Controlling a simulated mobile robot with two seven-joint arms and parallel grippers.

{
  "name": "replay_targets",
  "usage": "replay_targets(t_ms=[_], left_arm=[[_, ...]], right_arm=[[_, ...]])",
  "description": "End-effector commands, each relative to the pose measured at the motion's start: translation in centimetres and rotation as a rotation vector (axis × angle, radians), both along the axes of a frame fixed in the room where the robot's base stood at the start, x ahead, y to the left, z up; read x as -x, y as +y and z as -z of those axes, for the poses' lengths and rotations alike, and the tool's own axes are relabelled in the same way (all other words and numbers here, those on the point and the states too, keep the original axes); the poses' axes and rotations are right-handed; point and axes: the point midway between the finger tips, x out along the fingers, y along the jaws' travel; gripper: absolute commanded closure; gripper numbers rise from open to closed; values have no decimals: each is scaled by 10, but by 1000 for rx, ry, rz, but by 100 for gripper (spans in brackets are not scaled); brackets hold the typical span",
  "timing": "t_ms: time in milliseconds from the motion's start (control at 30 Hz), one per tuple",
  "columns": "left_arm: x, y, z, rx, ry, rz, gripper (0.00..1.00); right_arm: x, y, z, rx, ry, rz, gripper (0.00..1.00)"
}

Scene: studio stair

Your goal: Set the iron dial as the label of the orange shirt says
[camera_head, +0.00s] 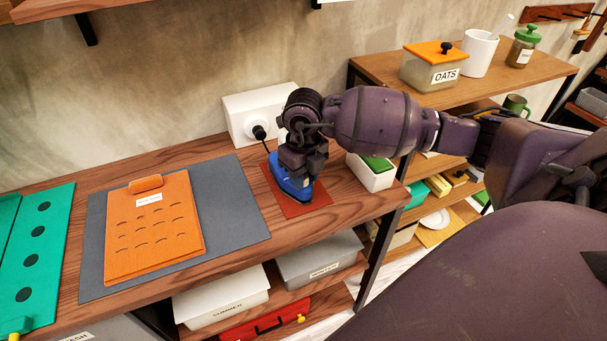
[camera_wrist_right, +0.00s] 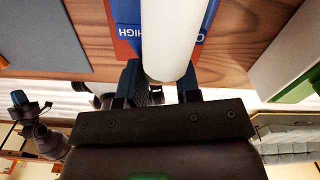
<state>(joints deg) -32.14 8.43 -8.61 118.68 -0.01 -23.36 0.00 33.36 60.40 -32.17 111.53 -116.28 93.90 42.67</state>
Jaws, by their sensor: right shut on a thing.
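The blue iron (camera_head: 291,186) stands on a red mat (camera_head: 318,201) at the right end of the wooden counter. My right gripper (camera_head: 303,160) points down over it. In the right wrist view, my right gripper (camera_wrist_right: 160,85) is shut on the iron's white dial (camera_wrist_right: 170,40). Its two dark fingers lie on either side of it. Upside-down HIGH lettering shows on the blue face; another word is mostly hidden. The orange shirt (camera_head: 170,245) lies folded on a grey mat (camera_head: 235,210). Its white label (camera_head: 149,198) is too small to read.
A white box with a socket and plug (camera_head: 245,108) stands behind the iron. A white bin with a green top (camera_head: 372,172) is to its right. A green folding board (camera_head: 40,250) lies at the left. Labelled bins (camera_head: 222,298) sit on the shelf below.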

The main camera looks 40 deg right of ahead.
Motion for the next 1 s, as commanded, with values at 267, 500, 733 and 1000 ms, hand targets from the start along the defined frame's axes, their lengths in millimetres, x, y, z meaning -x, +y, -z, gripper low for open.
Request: replay_targets(t_ms=[267,500,733,1000], left_arm=[[1,0,4,0,6,0,100],[3,0,9,-1,14,1,100],[0,0,7,-2,8,4,100],[-1,0,6,-3,5,5,100]], right_arm=[[-1,-1,0,3,-1,-122,93],[-1,-2,0,2,-1,-327,93],[-1,-1,-1,-1,-2,-398,93],[-1,-1,-1,-1,-2,-397,66]])
